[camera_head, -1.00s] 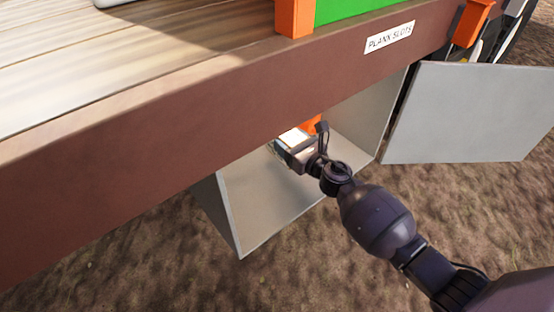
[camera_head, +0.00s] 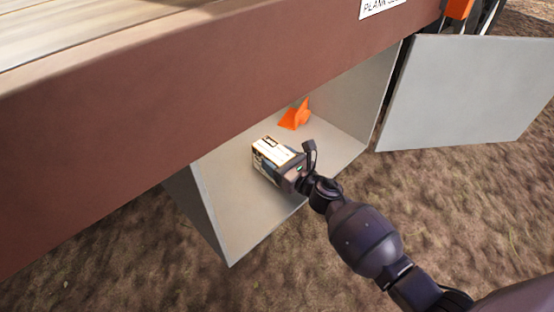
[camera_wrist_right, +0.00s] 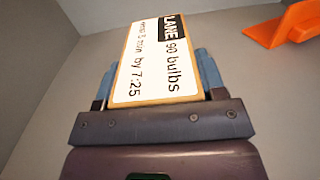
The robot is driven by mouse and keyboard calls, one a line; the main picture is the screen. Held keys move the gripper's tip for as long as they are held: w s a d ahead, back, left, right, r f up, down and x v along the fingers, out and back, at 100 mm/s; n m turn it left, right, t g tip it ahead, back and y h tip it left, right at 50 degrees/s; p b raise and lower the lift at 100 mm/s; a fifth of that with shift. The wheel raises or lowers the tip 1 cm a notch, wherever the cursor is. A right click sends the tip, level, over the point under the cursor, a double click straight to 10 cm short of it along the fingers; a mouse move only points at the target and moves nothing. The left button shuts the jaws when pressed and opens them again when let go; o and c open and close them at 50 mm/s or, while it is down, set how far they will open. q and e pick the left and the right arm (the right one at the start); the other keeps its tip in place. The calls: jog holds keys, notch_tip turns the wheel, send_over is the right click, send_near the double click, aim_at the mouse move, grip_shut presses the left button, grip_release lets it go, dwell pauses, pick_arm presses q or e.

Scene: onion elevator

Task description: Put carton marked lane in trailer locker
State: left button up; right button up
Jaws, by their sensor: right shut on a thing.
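The carton marked LANE (camera_head: 274,152) has a white label with black text, and its words "LANE 90 bulbs" show in the right wrist view (camera_wrist_right: 152,60). My right gripper (camera_head: 281,166) is shut on the carton, with a blue finger on each side of it; it also shows in the right wrist view (camera_wrist_right: 158,88). The carton is inside the grey trailer locker (camera_head: 240,215), low over its floor; I cannot tell if it touches the floor. The locker's grey door (camera_head: 465,95) stands open to the right. My left gripper is out of view.
An orange object (camera_head: 296,115) lies deeper in the locker, behind and right of the carton; it also shows in the right wrist view (camera_wrist_right: 285,24). The brown trailer edge (camera_head: 200,105) overhangs the opening. Bare locker floor lies right of the carton.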

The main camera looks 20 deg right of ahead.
jog(key=shift+f, duration=0.1)
jog(key=o, duration=1.2)
jog(key=shift+r, duration=0.3)
jog(key=p+v, duration=0.1)
jog(key=v, duration=1.1)
jog(key=shift+p, duration=0.3)
